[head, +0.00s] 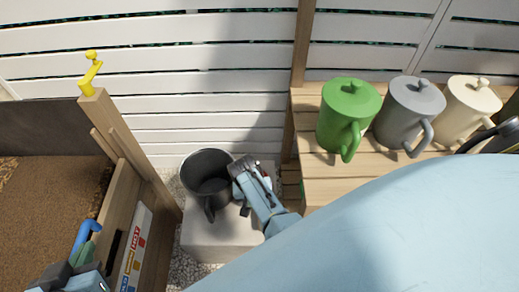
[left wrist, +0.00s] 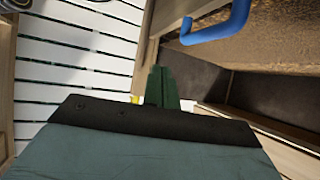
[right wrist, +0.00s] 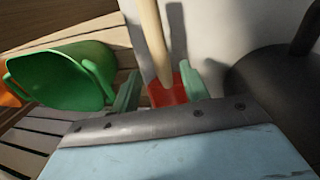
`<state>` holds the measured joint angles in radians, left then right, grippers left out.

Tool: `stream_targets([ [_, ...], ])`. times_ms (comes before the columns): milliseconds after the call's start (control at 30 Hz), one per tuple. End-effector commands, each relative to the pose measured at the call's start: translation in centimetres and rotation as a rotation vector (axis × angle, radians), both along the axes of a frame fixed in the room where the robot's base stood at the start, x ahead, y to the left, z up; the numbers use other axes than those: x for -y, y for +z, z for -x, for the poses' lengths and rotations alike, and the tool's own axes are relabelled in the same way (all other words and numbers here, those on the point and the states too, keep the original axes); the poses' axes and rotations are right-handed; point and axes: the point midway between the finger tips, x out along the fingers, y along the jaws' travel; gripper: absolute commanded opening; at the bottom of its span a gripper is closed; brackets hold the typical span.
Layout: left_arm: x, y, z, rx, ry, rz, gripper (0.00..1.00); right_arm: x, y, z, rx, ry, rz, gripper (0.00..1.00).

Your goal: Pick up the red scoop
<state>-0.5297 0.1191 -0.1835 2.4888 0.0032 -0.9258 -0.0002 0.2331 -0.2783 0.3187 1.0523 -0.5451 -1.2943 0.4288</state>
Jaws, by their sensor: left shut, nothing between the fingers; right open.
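The red scoop (right wrist: 168,92) shows in the right wrist view, with a pale wooden handle (right wrist: 152,40) rising from its red part. My right gripper (right wrist: 160,73) is open, with one green finger on each side of the scoop; whether they touch it I cannot tell. In the head view only a small bit of red shows beside that gripper, and the rest is hidden. My left gripper (head: 85,252) is shut and empty at the lower left; its closed green fingers also show in the left wrist view (left wrist: 160,85).
A dark grey pot (head: 207,165) stands on a pale block (head: 205,238), close beside my right gripper. A green lidded can (head: 347,110), a grey one (head: 408,105) and a cream one (head: 470,105) stand on a wooden shelf. A blue hook-shaped piece (head: 85,232) is near my left gripper.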

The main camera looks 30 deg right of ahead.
Motion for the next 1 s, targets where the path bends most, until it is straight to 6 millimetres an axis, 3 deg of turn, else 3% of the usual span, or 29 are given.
stream_targets([
  [433,2.3,6.6,-2.9,0.436,-0.034,0.121,0.00,0.3,-2.4,-0.1,0.000,0.000,0.000,0.45],
  [800,3.2,12.6,-2.5,0.788,-0.056,0.228,0.00,0.6,-4.3,0.1,-0.001,0.000,0.000,0.45],
  [1000,3.4,14.4,-1.8,0.896,-0.061,0.264,0.00,0.8,-4.9,0.1,-0.001,-0.001,0.000,0.45],
])
